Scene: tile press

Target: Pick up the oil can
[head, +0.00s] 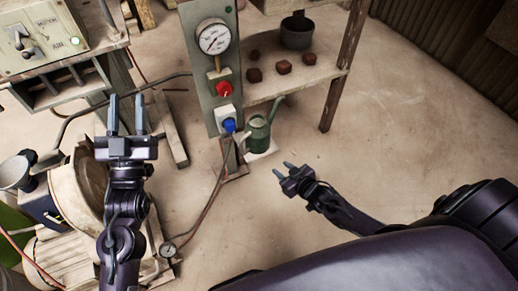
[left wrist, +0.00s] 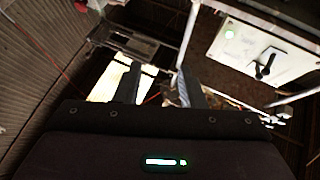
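The oil can (head: 258,133) is dark green with a thin spout pointing up to the right. It stands upright on a pale slab on the floor, beside the foot of the grey gauge post. My right gripper (head: 283,171) is open and empty, a little below and right of the can in the head view, apart from it. My left gripper (head: 127,112) is open and empty, left of the post and away from the can. Its two fingers also show in the left wrist view (left wrist: 160,85), with nothing between them. The can is not seen there.
The grey post (head: 205,105) carries a gauge (head: 214,37), a red knob (head: 224,89) and a blue button (head: 229,125). A shelf (head: 290,85) with brown lumps and a dark pot (head: 297,32) stands behind the can. A hose hangs near the post. The floor at right is clear.

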